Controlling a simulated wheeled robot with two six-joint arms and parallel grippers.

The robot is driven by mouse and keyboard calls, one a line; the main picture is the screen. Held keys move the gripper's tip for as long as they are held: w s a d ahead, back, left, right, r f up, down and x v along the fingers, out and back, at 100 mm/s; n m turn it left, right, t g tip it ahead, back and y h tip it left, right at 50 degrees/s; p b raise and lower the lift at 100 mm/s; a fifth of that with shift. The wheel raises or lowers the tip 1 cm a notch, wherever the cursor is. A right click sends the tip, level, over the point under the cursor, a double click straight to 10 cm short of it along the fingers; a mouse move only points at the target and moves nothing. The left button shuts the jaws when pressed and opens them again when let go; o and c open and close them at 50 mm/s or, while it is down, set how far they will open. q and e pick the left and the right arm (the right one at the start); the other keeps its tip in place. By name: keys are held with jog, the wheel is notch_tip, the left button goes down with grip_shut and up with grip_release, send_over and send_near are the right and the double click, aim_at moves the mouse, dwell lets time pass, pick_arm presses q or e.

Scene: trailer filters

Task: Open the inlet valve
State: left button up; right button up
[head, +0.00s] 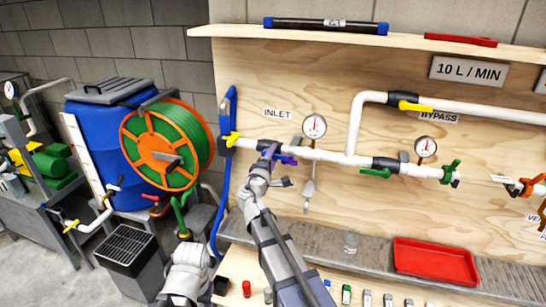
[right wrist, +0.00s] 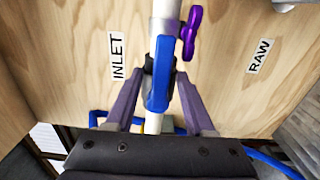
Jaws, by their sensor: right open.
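The inlet valve has a blue lever handle (right wrist: 161,75) on the white pipe, beside the INLET label (right wrist: 117,57). In the right wrist view the handle looks in line with the pipe, though it may also point toward the camera. My right gripper (right wrist: 160,95) is open, with one finger on each side of the blue handle. I cannot tell whether either finger touches it. In the head view my right gripper (head: 270,152) is at the pipe below the INLET label (head: 278,113) and hides most of the valve.
A small purple-handled tap (right wrist: 190,33) sits close beyond the valve, near the RAW label (right wrist: 260,56). A yellow handle (head: 232,139) and blue hose (head: 226,180) are left of the gripper. A gauge (head: 314,126) stands to its right. A red tray (head: 435,262) lies lower right.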

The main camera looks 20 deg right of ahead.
jog(key=v, duration=0.7)
jog(key=shift+s+a, duration=0.25)
jog(key=shift+s, duration=0.1)
jog(key=s+a+f+m+g+y+p, duration=0.1)
jog(key=s+a+f+m+g+y, duration=0.25)
jog(key=s+f+m+g, duration=0.8)
jog(key=s+a+f+n+g+y, duration=0.1)
jog(key=s+a+f, duration=0.1)
jog(key=s, duration=0.3)
jog(key=s+a+f+n+g+y, duration=0.1)
jog(key=s+a+f+y, duration=0.1)
jog(key=s+a, duration=0.3)
jog(key=s+a+f+n+g+y+p, duration=0.1)
jog(key=s+a+f+n+y, duration=0.1)
jog(key=s, duration=0.4)
notch_tip(320, 180, down, 2)
jog(key=shift+a+f+g, duration=0.2)
jog(key=shift+a+g, duration=0.15)
jog(key=shift+a, duration=0.55)
jog(key=shift+d, duration=0.15)
